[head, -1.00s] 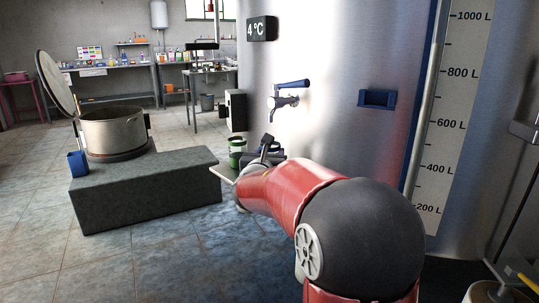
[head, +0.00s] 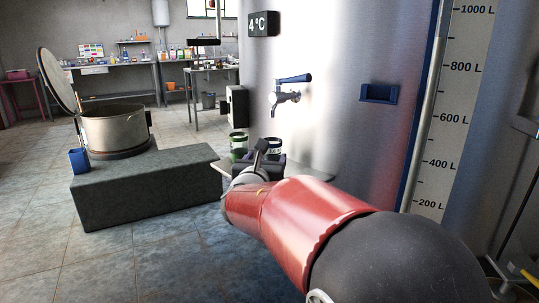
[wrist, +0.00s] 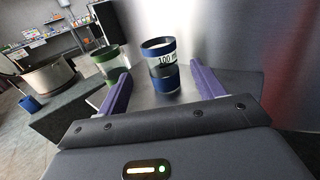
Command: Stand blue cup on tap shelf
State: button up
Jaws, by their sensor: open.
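The blue-banded cup (wrist: 161,66), marked 100, stands upright on the pale tap shelf (wrist: 140,101) in the wrist view. In the head view the cup (head: 273,146) shows behind my gripper, with its lower part hidden, and the shelf (head: 308,172) juts out below the tap (head: 285,97). My gripper (wrist: 159,78) is open, its purple fingers on either side of the cup with gaps showing. The gripper also shows in the head view (head: 262,158). A green-banded cup (wrist: 106,62) stands left of the blue-banded one.
The steel tank fills the right side. A blue bracket (head: 379,94) is fixed to the tank. Floor in front of the bench is clear.

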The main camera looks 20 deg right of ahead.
jog(key=v, duration=0.4)
jog(key=shift+s+a, duration=0.2)
jog(key=shift+s, duration=0.15)
jog(key=s+f+m+g+y, duration=0.1)
jog(key=s+f+m+g, duration=0.3)
jog(key=s+m, duration=0.5)
jog(key=s+f+m+g+y, duration=0.1)
jog(key=s+f+m+g, duration=0.35)
jog(key=s+m, duration=0.45)
jog(key=s+a+f+m+y, duration=0.6)
jog(key=s+a+m+y, duration=0.1)
jog(key=a+m, duration=0.3)
jog(key=shift+s+a+f+m+y, duration=0.2)
jog(key=shift+s+a+m+y, duration=0.15)
jog(key=shift+y, duration=0.45)
